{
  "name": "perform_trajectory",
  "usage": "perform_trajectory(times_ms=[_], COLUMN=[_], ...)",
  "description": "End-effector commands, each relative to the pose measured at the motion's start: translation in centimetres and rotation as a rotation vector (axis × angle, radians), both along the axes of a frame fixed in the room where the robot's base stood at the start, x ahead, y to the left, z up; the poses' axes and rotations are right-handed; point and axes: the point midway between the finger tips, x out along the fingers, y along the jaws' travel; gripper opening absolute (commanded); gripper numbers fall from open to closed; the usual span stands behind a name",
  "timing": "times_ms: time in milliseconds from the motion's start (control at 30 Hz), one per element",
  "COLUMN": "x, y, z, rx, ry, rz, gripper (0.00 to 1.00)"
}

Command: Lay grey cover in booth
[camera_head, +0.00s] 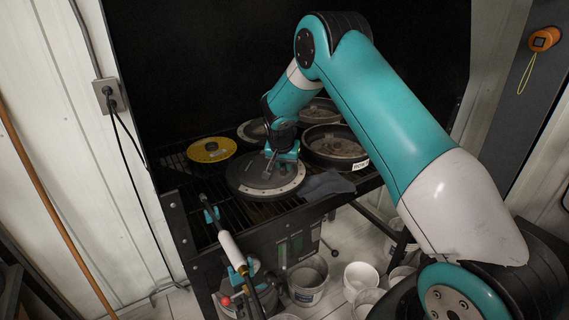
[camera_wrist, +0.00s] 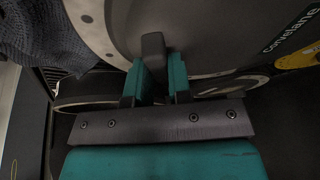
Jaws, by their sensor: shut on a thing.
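The grey cover (camera_head: 246,180) is a round dark disc with a paler rim dotted with small holes. It is over the front part of the booth's slatted bench (camera_head: 210,207). My gripper (camera_head: 283,150) is above it, shut on its dark upright knob. In the wrist view the two teal fingers of my gripper (camera_wrist: 154,75) clasp the knob, and the cover (camera_wrist: 215,35) fills the upper part, with lettering at the right. I cannot tell whether the cover touches the slats or hangs just above them.
A yellow disc (camera_head: 211,150) lies at the back left of the bench. Round dark pans, one (camera_head: 335,145) with a white label, stand at the right and back. A grey cloth (camera_head: 325,186) lies right of the cover. A spray lance (camera_head: 230,245) leans at the front; white buckets (camera_head: 361,279) stand below.

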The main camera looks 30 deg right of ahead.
Motion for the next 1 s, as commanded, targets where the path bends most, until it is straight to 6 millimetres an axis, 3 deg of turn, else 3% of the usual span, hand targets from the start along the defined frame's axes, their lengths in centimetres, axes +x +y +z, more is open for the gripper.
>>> perform_trajectory(times_ms=[633,667,767,1000], x=[0.0,0.0,0.0,-0.1], y=[0.0,0.0,0.0,0.0], z=[-1.3,-1.2,-1.2,-1.3], rx=[0.0,0.0,0.0,0.001], ry=[-0.002,-0.001,0.0,0.005], rz=[-0.001,-0.001,0.0,0.0], gripper=[0.0,0.26,0.49,0.49])
